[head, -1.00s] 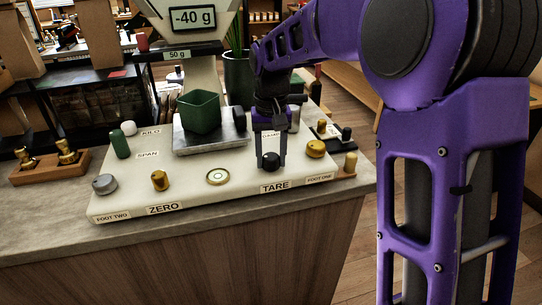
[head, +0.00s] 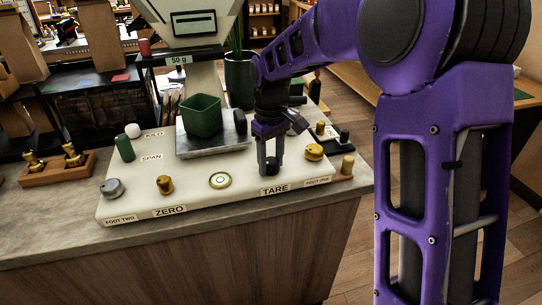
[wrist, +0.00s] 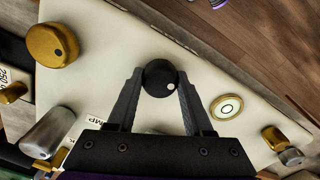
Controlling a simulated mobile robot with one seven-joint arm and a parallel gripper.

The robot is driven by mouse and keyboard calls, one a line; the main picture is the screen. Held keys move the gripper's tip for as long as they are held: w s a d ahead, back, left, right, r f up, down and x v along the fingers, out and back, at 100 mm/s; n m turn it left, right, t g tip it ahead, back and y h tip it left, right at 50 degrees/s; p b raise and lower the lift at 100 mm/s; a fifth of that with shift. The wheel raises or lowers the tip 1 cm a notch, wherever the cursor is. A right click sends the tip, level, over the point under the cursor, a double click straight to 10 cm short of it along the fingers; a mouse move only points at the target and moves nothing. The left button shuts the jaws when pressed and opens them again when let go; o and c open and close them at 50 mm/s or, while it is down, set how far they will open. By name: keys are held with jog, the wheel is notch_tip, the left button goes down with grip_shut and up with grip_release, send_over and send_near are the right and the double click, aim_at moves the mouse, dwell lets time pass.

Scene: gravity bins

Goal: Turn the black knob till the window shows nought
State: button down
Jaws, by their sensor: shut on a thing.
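The black knob (head: 270,170) stands above the TARE label on the front of the cream scale base (head: 120,205). In the wrist view the knob (wrist: 158,76) sits between my fingertips, with a white dot on its top. My gripper (head: 270,160) points down and is shut on the knob, which partly hides behind the fingers in the head view. The window (head: 194,22) at the top of the scale shows only a single pale dash, with no digits.
A green cup (head: 201,116) stands on the scale's metal pan (head: 213,142). Brass knobs (head: 165,184) (head: 314,152), a grey knob (head: 112,188) and a round bubble level (head: 220,180) sit around the base. The counter's front strip is clear.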

aim_at(271, 160)
jog(key=shift+n, duration=0.5)
jog(key=shift+c, duration=1.5)
grip_release()
notch_tip(271, 160, up, 18)
jog(key=p, duration=0.3)
jog(key=shift+f, duration=0.25)
